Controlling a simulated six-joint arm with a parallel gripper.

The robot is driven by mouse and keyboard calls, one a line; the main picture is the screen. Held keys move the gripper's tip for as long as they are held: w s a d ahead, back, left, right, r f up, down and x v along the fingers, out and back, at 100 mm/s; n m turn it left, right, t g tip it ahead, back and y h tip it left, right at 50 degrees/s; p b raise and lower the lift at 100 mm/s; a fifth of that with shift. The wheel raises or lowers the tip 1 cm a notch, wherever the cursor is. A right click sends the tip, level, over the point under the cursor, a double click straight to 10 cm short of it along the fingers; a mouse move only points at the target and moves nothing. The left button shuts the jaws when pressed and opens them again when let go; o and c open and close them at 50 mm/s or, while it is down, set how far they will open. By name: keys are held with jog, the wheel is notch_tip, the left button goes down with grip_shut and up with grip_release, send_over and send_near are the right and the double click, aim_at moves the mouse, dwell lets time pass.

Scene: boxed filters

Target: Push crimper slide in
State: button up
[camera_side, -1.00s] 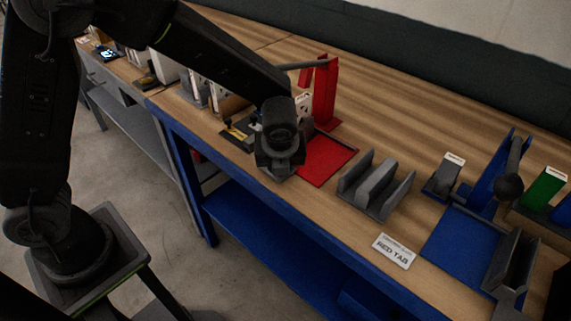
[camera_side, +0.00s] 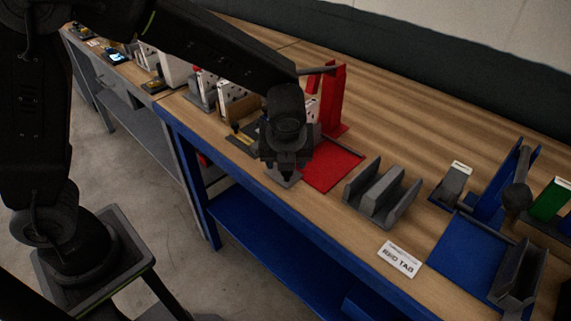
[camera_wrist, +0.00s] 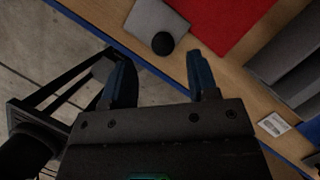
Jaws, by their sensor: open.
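My gripper (camera_side: 284,172) hangs over the front edge of the bench, next to a red plate (camera_side: 333,167). In the wrist view my gripper (camera_wrist: 160,68) is open, its two fingers apart and nothing between them. A black round knob (camera_wrist: 162,43) stands on or over a grey plate (camera_wrist: 150,20), just beyond the fingertips and apart from them. This looks like the crimper slide, but I cannot be sure. The red plate (camera_wrist: 225,22) lies right of it. In the side view the grey plate (camera_side: 281,181) is mostly hidden by my gripper. A red upright (camera_side: 334,100) with a lever stands behind.
A grey slotted holder (camera_side: 383,195) stands right of the red plate. A white label card (camera_side: 400,258) reading "RED TAB" lies near the front edge. A blue fixture (camera_side: 465,245) is farther right, with a green box (camera_side: 550,200) beyond. Boxes and small fixtures crowd the left.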

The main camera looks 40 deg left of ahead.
jog(key=v, duration=0.9)
jog(key=shift+s+r, duration=0.1)
jog(key=shift+r, duration=0.05)
jog(key=s+a+r+n+t+h, duration=0.1)
jog(key=s+a+n, duration=0.5)
jog(key=n, duration=0.7)
jog(key=s+a+r+n+t+h, duration=0.1)
jog(key=s+a+n, duration=0.4)
jog(key=s+n, duration=0.5)
notch_tip(320, 180, up, 2)
jog(key=n+h, duration=0.1)
jog(key=n, duration=0.3)
jog(key=shift+a, duration=0.35)
